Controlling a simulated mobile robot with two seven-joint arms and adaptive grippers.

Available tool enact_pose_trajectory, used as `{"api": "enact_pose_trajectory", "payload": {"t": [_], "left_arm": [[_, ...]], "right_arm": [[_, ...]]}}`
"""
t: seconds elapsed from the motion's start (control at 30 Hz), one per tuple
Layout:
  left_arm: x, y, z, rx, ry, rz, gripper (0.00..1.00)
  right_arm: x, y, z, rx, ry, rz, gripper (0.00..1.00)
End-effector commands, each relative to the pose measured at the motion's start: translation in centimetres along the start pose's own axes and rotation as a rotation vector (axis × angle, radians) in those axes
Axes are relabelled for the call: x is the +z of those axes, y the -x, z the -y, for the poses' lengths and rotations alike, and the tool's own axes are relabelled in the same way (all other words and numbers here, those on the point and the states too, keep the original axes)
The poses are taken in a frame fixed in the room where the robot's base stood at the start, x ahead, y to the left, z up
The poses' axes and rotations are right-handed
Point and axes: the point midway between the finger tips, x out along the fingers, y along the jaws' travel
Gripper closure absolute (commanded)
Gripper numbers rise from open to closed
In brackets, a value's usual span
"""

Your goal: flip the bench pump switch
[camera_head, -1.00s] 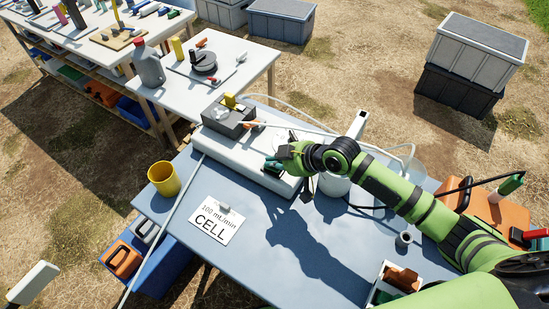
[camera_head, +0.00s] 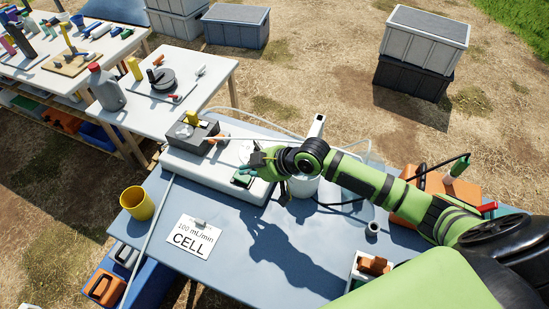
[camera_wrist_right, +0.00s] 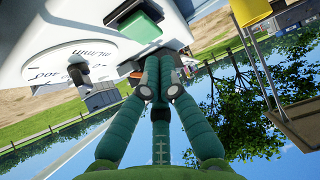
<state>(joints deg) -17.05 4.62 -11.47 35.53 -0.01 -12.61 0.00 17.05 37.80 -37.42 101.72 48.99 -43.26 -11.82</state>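The bench pump (camera_head: 205,172) is a long pale box on the blue table. Its green switch (camera_head: 242,180) sits in a dark frame near the box's right end. The switch also shows large in the right wrist view (camera_wrist_right: 139,27), with a round dial plate (camera_wrist_right: 65,62) and black knob beside it. My right gripper (camera_head: 257,168) is just right of the switch in the head view. In the wrist view its fingers (camera_wrist_right: 158,62) are drawn together, empty, with the tips close to the switch. I cannot tell whether they touch it. My left gripper is not in view.
A yellow cup (camera_head: 137,203) and a CELL card (camera_head: 192,237) are on the table's left part. A white container (camera_head: 304,186) stands behind my right arm. The table's front middle is clear.

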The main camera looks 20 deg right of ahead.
Motion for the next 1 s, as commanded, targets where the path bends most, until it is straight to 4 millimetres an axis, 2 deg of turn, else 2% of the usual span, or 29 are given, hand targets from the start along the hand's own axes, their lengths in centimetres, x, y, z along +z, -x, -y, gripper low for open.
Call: {"api": "enact_pose_trajectory", "payload": {"t": [0.03,0.1,0.3,0.5,0.7,1.0], "left_arm": [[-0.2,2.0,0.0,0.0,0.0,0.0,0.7],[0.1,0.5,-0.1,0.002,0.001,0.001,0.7],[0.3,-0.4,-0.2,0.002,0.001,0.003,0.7],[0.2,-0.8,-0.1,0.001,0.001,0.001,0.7],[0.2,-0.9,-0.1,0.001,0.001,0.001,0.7],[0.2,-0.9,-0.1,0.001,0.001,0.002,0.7]], "right_arm": [[-1.6,1.2,0.0,0.001,0.0,-0.003,1.0],[-0.3,2.2,-0.1,0.004,0.003,-0.001,1.0],[0.2,6.8,-0.1,0.005,0.004,-0.003,1.0],[0.3,9.5,0.0,0.003,0.002,-0.005,1.0],[0.3,10.4,0.0,0.002,0.0,-0.006,1.0],[0.2,10.5,0.0,0.002,0.0,-0.008,1.0]]}}
